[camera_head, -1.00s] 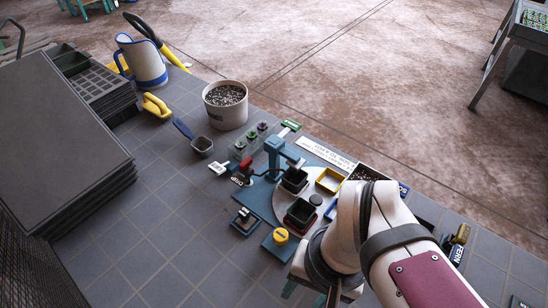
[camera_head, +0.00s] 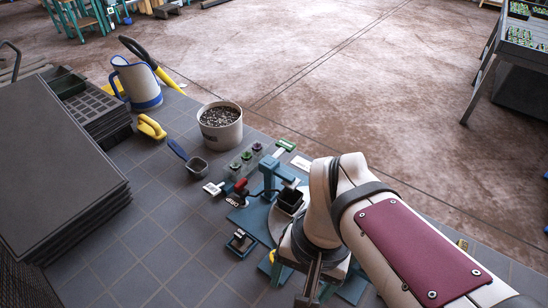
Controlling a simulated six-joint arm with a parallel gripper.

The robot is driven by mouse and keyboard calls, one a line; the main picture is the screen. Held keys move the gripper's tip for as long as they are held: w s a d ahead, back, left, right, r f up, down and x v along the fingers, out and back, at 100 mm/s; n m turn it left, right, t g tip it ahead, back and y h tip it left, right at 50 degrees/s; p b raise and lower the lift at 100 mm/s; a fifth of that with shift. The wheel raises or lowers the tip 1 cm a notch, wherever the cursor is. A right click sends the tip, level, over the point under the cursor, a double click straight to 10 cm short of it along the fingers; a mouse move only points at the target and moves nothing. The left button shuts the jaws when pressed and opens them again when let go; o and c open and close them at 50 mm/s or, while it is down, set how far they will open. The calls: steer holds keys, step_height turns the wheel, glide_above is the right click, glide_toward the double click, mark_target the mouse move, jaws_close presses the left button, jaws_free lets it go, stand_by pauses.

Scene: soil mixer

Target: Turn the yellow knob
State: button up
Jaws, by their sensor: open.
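My gripper (camera_head: 312,284) is open and points down over the knob's place, with the arm coming in from the lower right. Its teal fingers show in part on both sides of the dark wrist bracket. Whether they touch the knob or stand around it cannot be told.
A red-handled lever (camera_head: 240,186), a black pot (camera_head: 290,201) and a small stand (camera_head: 241,242) are close to my gripper. A soil bucket (camera_head: 220,126), scoop (camera_head: 190,160) and jug (camera_head: 138,84) stand further back.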

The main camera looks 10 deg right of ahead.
steer(key=w+a+f+m+h, duration=0.1)
steer(key=w, duration=0.6)
steer(key=w+a+f+h, duration=0.1)
steer(key=w+f, duration=0.1)
steer(key=w, duration=0.5)
steer(key=shift+y, duration=0.3)
steer(key=f, duration=1.4)
steer(key=shift+s+d+f, duration=0.2)
steer(key=shift+d+f, duration=0.2)
jaws_close()
